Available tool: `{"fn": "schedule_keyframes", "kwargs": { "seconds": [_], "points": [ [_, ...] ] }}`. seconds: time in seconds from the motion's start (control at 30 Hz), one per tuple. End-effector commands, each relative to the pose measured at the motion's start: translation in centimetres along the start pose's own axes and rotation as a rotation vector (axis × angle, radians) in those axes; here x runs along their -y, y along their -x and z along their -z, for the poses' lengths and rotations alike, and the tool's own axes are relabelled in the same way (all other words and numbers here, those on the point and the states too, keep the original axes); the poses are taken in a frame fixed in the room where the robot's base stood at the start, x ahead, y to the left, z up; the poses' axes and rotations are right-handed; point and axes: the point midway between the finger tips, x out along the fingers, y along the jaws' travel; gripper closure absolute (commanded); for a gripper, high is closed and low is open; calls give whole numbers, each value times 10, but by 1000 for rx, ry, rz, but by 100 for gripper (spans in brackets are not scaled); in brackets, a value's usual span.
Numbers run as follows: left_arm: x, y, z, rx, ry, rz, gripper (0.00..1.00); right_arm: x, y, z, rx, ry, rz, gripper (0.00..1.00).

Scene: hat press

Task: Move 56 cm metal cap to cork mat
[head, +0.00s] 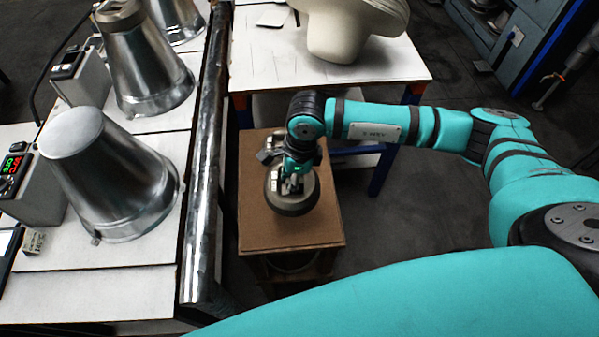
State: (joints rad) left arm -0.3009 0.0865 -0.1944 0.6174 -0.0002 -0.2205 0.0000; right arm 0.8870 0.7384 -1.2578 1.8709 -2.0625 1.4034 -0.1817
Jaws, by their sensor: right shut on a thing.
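My right gripper (290,186) points down and is shut on a grey round metal cap (298,208). The cap is over the brown cork mat (285,236) on a small low stand. I cannot tell whether the cap rests on the mat or hangs just above it. The gripper and wrist hide part of the cap's top. No size marking is readable on the cap. My left gripper is not in view.
Large metal cones (110,180) stand on the white bench at left, beside control boxes (35,190). A shiny rail (203,160) runs along the bench edge next to the stand. A white table (285,65) with a cream hat form (345,30) is behind.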

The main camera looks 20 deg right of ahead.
Motion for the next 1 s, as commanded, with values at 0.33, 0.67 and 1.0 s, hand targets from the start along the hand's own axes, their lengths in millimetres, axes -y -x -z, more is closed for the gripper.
{"fn": "schedule_keyframes", "kwargs": {
  "seconds": [0.33, 0.67, 1.0],
  "points": [
    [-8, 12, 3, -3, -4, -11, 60, 8, -19, -10, 5, -416, 64, 100],
    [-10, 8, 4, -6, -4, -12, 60, 8, -30, -9, 5, -465, 71, 100],
    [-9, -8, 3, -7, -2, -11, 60, 8, -54, -5, 4, -463, 70, 100]
  ]
}}
